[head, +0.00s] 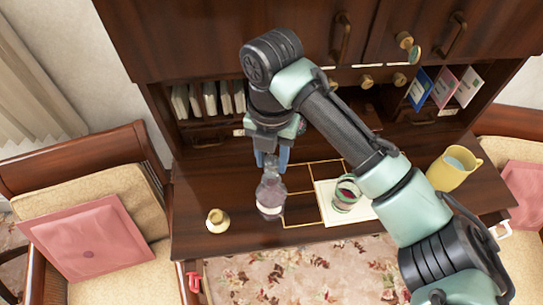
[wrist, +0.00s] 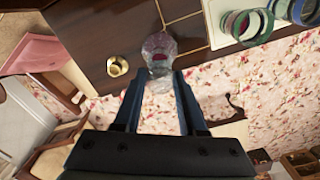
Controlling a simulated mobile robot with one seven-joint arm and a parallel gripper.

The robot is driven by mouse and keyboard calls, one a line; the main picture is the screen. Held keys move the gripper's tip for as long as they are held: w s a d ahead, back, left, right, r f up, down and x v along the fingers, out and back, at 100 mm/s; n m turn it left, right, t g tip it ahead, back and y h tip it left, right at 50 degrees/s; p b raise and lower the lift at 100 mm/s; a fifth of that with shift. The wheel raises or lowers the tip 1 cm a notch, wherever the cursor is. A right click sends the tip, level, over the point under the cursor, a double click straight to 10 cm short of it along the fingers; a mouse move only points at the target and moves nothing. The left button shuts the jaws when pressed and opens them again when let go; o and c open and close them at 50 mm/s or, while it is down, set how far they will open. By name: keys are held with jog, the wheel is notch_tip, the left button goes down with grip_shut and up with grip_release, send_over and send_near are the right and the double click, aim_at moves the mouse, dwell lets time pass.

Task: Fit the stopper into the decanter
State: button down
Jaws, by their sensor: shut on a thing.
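The decanter (head: 270,196) is clear faceted glass and stands upright near the front edge of the dark wooden desk. In the wrist view the decanter (wrist: 160,45) shows just beyond my fingertips. My gripper (head: 271,160) points down directly over the decanter's neck, its blue-grey fingers close to the decanter's top. In the wrist view my gripper (wrist: 158,74) is shut on a small clear glass piece, seemingly the stopper (wrist: 159,70). The glass of stopper and decanter overlaps in both views, so I cannot tell whether they touch or how far the stopper sits in the neck.
A small brass object (head: 218,220) stands left of the decanter. Right of it are a white sheet (head: 325,190) with green-rimmed round items (head: 345,194) and a yellow mug (head: 454,168). Cabinet shelves rise behind. Cushioned chairs (head: 90,240) flank the desk.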

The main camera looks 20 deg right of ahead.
aim_at(271, 169)
jog(key=shift+f, duration=0.2)
jog(key=shift+f+b, duration=0.3)
jog(key=shift+b, duration=0.1)
jog(key=shift+f+b, duration=0.9)
jog(key=shift+f, duration=0.35)
jog(key=shift+c, duration=1.9)
grip_release()
jog(key=shift+r, duration=0.1)
notch_tip(271, 169, up, 13)
jog(key=shift+f+b, duration=0.1)
jog(key=shift+b, duration=0.9)
